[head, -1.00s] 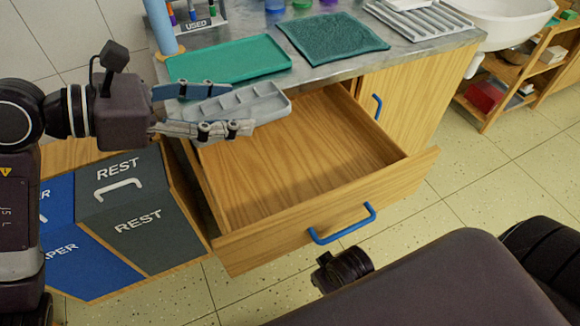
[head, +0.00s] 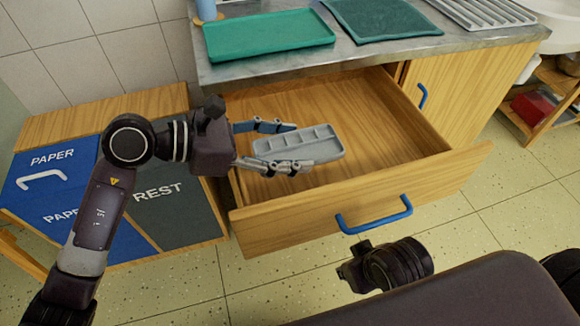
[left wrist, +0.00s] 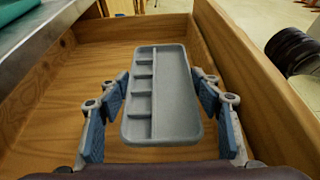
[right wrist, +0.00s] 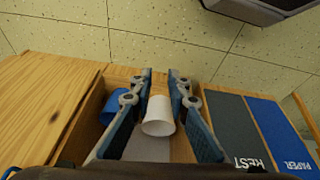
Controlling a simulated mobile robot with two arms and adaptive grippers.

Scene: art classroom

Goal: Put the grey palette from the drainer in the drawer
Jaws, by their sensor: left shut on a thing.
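The grey palette (head: 325,147), a shallow tray with a row of small compartments, is held by my left gripper (head: 303,146). The gripper's fingers are shut on its two long sides; it also shows in the left wrist view (left wrist: 175,115). The palette appears roughly level, over the left part of the open wooden drawer (head: 300,228). Whether it touches the drawer floor I cannot tell. The drainer (head: 482,14), a ribbed light rack, stands at the back right of the counter, partly cut off. My right gripper (right wrist: 159,72) has its fingers apart and holds nothing.
A green tray (head: 268,38) and a dark green cloth (head: 380,20) lie on the counter above the drawer. Blue and grey bins (head: 160,195) stand left of the drawer. The right wrist view shows a white cup (right wrist: 158,116) beyond the fingers and a blue object (right wrist: 113,107).

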